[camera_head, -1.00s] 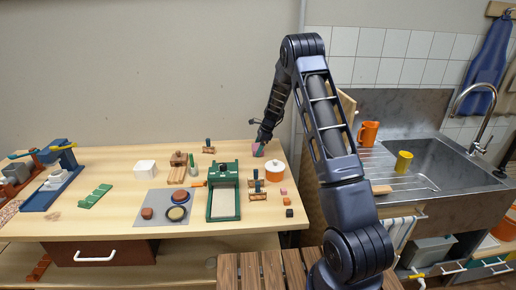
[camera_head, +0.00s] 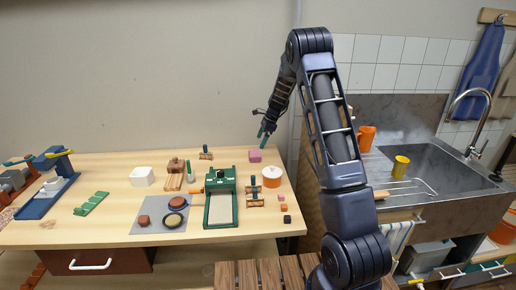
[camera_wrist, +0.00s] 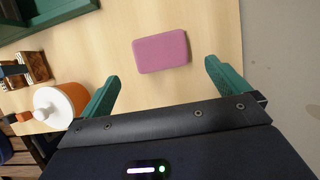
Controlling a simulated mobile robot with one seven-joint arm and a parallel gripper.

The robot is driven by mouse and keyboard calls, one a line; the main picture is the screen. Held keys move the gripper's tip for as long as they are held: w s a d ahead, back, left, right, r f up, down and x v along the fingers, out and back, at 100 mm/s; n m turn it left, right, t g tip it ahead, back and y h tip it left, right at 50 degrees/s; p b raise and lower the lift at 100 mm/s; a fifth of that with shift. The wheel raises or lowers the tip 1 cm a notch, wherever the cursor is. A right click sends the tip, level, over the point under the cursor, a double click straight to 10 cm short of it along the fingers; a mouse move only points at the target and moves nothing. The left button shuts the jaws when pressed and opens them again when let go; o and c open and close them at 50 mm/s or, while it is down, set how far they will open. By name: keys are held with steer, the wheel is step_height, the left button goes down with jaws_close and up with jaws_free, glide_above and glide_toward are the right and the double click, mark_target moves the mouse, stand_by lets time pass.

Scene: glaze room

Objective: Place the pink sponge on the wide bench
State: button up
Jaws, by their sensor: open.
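The pink sponge (camera_head: 255,156) lies flat near the back right of the light wooden bench (camera_head: 110,215). My gripper (camera_head: 266,134) is open and empty, above and a little to the right of the sponge in the head view. In the wrist view the sponge (camera_wrist: 161,52) lies on the bare bench top, beyond the two green fingertips (camera_wrist: 160,80) and apart from them.
An orange pot with a white lid (camera_head: 272,176) and a green press-like frame (camera_head: 221,198) stand near the sponge. A white box (camera_head: 143,176) is further left. The sink (camera_head: 430,165) is on the right. Bench surface around the sponge is clear.

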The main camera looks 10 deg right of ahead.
steer(key=s+d+r+n+t+h, duration=0.1)
steer(key=s+d+r+n, duration=0.3)
steer(key=s+r, duration=0.7)
steer(key=s+d+r+n+t, duration=0.1)
steer(key=s+d+r+n, duration=0.3)
steer(key=s+r, duration=0.7)
steer(key=s+d+n+t+h, duration=0.1)
steer(key=s+n, duration=0.2)
steer(key=s, duration=0.6)
steer(key=s+d+n+h, duration=0.1)
steer(key=s+d+n, duration=0.1)
steer(key=s, duration=0.8)
steer(key=s+d+n+t+h, duration=0.1)
steer(key=s+n, duration=0.4)
steer(key=s, duration=0.5)
steer(key=shift+d+r+t, duration=0.2)
steer(key=shift+d+t, duration=0.1)
steer(key=shift+d, duration=0.45)
